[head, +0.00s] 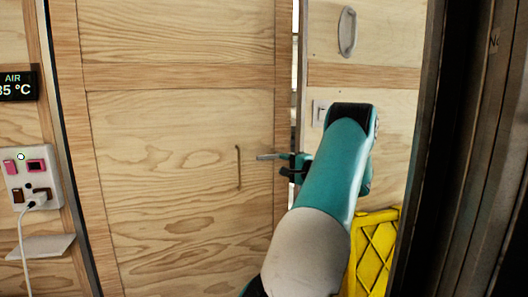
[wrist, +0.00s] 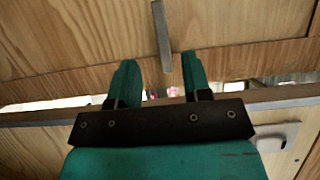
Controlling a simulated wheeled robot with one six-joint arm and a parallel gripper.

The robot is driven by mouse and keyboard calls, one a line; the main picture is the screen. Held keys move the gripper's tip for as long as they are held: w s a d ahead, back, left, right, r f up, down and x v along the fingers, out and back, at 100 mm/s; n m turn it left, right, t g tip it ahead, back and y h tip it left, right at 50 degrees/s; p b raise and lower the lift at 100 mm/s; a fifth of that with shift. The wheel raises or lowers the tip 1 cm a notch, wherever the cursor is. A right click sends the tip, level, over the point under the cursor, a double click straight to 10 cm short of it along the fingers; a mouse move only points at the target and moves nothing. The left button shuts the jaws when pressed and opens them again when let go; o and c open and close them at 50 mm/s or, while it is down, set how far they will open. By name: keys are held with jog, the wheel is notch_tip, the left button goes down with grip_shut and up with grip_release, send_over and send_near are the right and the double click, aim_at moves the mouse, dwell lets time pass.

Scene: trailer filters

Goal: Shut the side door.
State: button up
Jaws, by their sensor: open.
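The side door (head: 170,130) is a large pale wooden panel in the head view. A narrow bright gap shows along its right edge, so it appears slightly ajar. A thin brown vertical handle (head: 238,167) is on its right half. My gripper (head: 288,165) is at the door's right edge, right of this handle. In the wrist view its teal fingers (wrist: 162,82) are spread apart. A narrow grey bar (wrist: 162,35) ends between them or just beyond their tips; I cannot tell if they touch it. In the wrist view, the door's wood (wrist: 80,35) lies ahead.
Right of the gap is a wooden wall with an oval grip (head: 347,32) and a switch (head: 320,112). A yellow crate (head: 372,255) stands low behind my arm. An outlet panel (head: 30,178), a small shelf (head: 40,246) and a temperature display (head: 17,84) are at left.

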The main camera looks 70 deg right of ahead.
aim_at(265, 158)
jog(key=p+x, duration=0.1)
jog(key=x, duration=0.9)
jog(key=shift+w+d, duration=0.2)
jog(key=shift+w, duration=0.15)
grip_shut()
